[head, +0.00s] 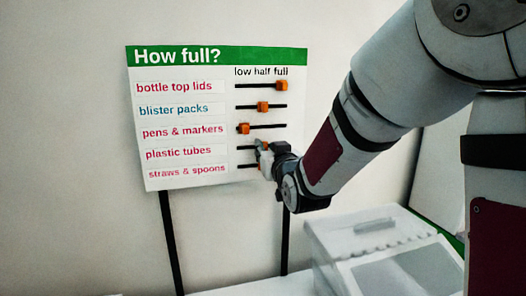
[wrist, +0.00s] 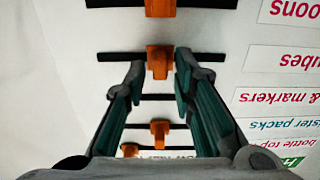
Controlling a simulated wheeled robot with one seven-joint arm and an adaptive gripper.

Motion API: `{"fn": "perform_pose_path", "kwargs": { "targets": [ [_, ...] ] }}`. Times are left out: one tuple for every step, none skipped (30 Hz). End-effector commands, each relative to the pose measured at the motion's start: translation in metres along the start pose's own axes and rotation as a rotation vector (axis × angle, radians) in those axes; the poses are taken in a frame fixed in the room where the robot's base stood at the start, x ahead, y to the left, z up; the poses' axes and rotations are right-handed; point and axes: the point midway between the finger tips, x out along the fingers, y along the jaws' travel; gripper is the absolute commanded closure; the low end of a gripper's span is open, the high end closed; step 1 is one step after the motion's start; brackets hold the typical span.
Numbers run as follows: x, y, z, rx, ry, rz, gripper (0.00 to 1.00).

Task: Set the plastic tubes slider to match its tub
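The "How full?" board (head: 215,57) stands upright with labelled slider rows marked low, half, full. The plastic tubes label (head: 178,152) is fourth down; my gripper (head: 264,158) hides most of its track in the head view. In the upside-down wrist view, the plastic tubes slider's orange knob (wrist: 159,62) sits near the middle of its black track. My gripper is open, its fingertips on either side of this knob. The right finger is very close; contact cannot be told. No tub is identifiable as the plastic tubes tub.
The straws & spoons knob (wrist: 160,8) is close beyond my fingertips. Other knobs are bottle top lids (head: 282,86) at full, blister packs (head: 263,107) near half and pens & markers (head: 243,128) at low. A pale grey box (head: 335,232) stands at lower right.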

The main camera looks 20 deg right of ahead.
Motion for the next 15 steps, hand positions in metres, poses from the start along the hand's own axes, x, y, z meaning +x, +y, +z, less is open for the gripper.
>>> {"fn": "perform_pose_path", "kwargs": {
  "targets": [
    [0.000,0.000,0.000,0.000,0.000,0.000,0.68],
    [0.000,0.000,0.000,0.000,0.000,0.000,0.68],
    [0.000,0.000,0.000,0.000,0.000,0.000,0.68],
    [0.000,0.000,0.000,0.000,0.000,0.000,0.68],
    [0.000,0.000,0.000,0.000,0.000,0.000,0.68],
    [0.000,0.000,0.000,0.000,0.000,0.000,0.68],
    [0.000,0.000,0.000,0.000,0.000,0.000,0.68],
    [0.000,0.000,0.000,0.000,0.000,0.000,0.68],
    [-0.001,0.000,0.000,0.000,0.000,0.000,0.68],
    [-0.003,0.000,0.000,0.000,0.000,0.000,0.68],
    [-0.005,0.000,0.000,0.000,0.001,0.000,0.68],
    [-0.009,0.000,-0.001,0.000,0.001,0.000,0.68],
    [-0.012,0.000,-0.001,0.001,0.001,0.000,0.68],
    [-0.017,0.000,-0.001,0.001,0.001,0.000,0.68],
    [-0.023,0.000,-0.001,0.001,0.001,0.000,0.68]
  ]
}}
